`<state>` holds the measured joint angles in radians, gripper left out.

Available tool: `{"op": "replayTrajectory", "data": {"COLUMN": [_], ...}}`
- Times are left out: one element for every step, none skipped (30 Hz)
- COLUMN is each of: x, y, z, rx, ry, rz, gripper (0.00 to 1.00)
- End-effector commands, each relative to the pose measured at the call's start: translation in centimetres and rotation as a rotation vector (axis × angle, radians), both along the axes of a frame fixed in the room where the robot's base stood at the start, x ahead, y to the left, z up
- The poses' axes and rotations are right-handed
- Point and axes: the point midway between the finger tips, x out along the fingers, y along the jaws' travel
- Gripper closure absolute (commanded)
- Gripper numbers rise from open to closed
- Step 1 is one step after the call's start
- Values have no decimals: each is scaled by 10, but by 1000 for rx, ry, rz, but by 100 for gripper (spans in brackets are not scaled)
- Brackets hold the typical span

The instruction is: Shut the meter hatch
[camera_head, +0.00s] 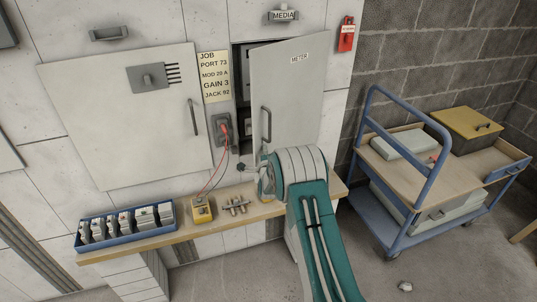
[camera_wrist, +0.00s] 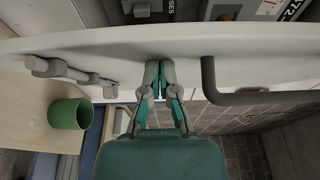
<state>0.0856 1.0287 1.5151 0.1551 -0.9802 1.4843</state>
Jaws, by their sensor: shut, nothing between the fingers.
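The meter hatch (camera_head: 290,95) is a pale grey door labelled METER. It stands ajar, with a dark gap along its left side and a grey bar handle (camera_head: 266,124) near that side. In the wrist view the hatch (camera_wrist: 265,55) spans the upper part, with its dark handle (camera_wrist: 225,97) right of my fingers. My gripper (camera_wrist: 157,70) is shut and empty, its tips at the hatch panel; I cannot tell whether they touch.
A wooden shelf (camera_head: 163,240) holds a blue tray (camera_head: 128,232) of devices, a yellow meter (camera_head: 201,210) with leads, and metal fittings (camera_head: 235,205). A green cup (camera_wrist: 68,113) shows at left in the wrist view. A blue trolley (camera_head: 400,215) stands to the right.

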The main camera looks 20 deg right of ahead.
Motion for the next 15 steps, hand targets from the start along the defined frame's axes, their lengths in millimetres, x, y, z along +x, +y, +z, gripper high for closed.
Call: {"op": "replayTrajectory", "data": {"x": [5, 8, 12, 14, 17, 21, 24, 26, 30, 33, 36, 38, 40, 42, 43], "y": [3, 4, 5, 6, 8, 9, 11, 12, 13, 15, 16, 17, 18, 19, 19], "z": [-1, -1, 0, 0, 0, -1, -1, 0, 0, 0, -1, -1, 0, 0, 0], "rx": [0, 0, 0, 0, 0, 0, 0, 0, 0, 0, 0, -1, -1, -1, -1], "ry": [0, 0, 0, -1, -1, 1, 0, 0, -1, 0, 0, 0, 0, 0, 0], "rz": [1, 1, 0, 0, 0, 0, 1, 1, 0, 0, 0, 0, 0, 0, 0], "gripper": [100, 100, 100, 100, 100, 100, 100, 100, 100, 100, 100, 100, 100, 100, 100]}}
